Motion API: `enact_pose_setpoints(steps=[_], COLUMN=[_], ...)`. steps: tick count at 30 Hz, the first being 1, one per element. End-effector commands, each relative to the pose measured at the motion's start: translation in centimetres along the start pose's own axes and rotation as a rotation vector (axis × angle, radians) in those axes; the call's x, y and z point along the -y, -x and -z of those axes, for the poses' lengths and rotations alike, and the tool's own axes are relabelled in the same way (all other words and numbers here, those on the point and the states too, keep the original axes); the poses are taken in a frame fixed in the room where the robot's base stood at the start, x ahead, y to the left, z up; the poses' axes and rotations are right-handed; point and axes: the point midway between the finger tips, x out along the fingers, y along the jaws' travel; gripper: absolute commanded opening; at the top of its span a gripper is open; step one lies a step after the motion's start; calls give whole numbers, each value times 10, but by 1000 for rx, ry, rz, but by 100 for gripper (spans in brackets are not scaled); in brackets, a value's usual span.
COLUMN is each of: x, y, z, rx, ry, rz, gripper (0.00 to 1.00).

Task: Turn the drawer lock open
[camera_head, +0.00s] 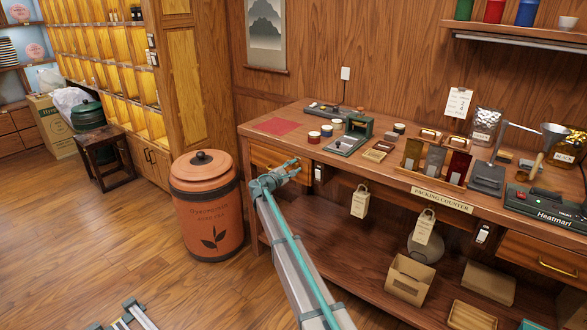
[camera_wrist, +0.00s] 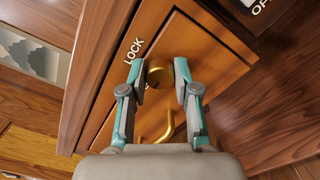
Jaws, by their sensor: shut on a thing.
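The brass drawer handle (camera_wrist: 160,131) lies between the fingers, nearer the palm, partly hidden. In the head view my gripper (camera_head: 282,172) is at the left drawer of the packing counter (camera_head: 249,139); the arm and gripper hide the knob there. The drawer front looks flush with the counter.
A lidded orange barrel (camera_head: 206,207) stands close to the left of my gripper. A small white switch (camera_head: 319,173) is on the counter front, just right of the gripper. Paper tags (camera_head: 360,202) hang further right. Tins, stands and a red mat (camera_head: 278,126) are on the counter top.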

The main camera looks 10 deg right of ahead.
Motion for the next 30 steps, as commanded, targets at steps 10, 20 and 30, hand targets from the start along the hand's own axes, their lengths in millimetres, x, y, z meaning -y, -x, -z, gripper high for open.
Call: enact_pose_setpoints(steps=[10, 20, 30], x=[0, 0, 1], y=[0, 10, 71], z=[0, -1, -1], rx=[0, 0, -2], ry=[0, -1, 0], rz=[0, 0, -2], gripper=[56, 56, 56])
